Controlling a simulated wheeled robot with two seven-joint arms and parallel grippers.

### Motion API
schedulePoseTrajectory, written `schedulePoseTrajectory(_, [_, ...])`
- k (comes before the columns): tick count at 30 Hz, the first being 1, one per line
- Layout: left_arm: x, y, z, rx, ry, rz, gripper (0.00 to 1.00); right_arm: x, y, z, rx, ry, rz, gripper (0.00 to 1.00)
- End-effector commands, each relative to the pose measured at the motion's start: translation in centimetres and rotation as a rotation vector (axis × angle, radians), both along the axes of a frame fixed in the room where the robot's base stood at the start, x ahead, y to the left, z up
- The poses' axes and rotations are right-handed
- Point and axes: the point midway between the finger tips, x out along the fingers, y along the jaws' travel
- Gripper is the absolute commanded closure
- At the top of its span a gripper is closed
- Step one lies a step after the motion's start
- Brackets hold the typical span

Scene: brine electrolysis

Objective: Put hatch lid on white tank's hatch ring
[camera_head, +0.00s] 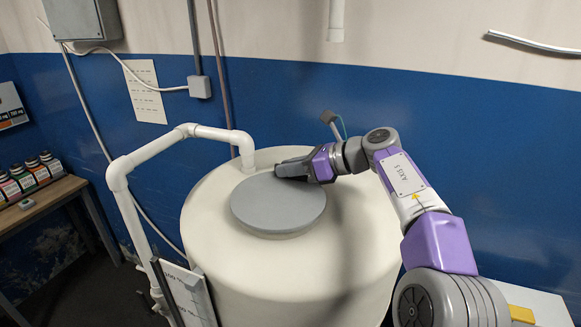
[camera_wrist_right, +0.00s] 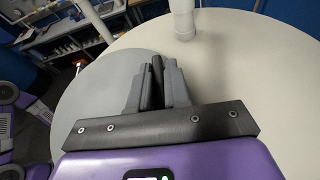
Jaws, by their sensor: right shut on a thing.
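The hatch lid (camera_head: 278,207) is a flat grey disc on top of the white tank (camera_head: 235,268). It lies level over the hatch ring, of which only a pale rim (camera_head: 285,234) shows below the lid's front edge. I cannot tell whether a small gap is left between them. My right gripper (camera_head: 283,170) is over the lid's back edge. In the right wrist view its fingers (camera_wrist_right: 156,82) are shut on a narrow dark part standing on the lid (camera_wrist_right: 98,95). My left gripper is out of view.
A white pipe (camera_head: 150,155) arches to the tank top at the back left. A wooden bench (camera_head: 45,200) with several small bottles stands at far left. A blue and white wall is close behind the tank. A printed board (camera_head: 187,295) is at the tank's front left.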

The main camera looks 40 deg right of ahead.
Motion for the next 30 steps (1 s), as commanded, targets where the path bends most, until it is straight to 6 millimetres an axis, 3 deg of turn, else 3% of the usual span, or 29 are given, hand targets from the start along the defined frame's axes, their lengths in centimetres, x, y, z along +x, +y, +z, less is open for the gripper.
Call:
schedulePoseTrajectory(24, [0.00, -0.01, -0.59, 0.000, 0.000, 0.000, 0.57, -0.01, 0.01, -0.78, 0.000, -0.001, 0.000, 1.00])
schedulePoseTrajectory(25, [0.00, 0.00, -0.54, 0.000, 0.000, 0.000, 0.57, -0.01, 0.01, -0.72, 0.000, -0.001, 0.000, 0.79])
schedulePoseTrajectory(30, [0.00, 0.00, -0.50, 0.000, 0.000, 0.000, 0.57, -0.01, 0.00, -0.70, 0.000, -0.001, 0.000, 0.53])
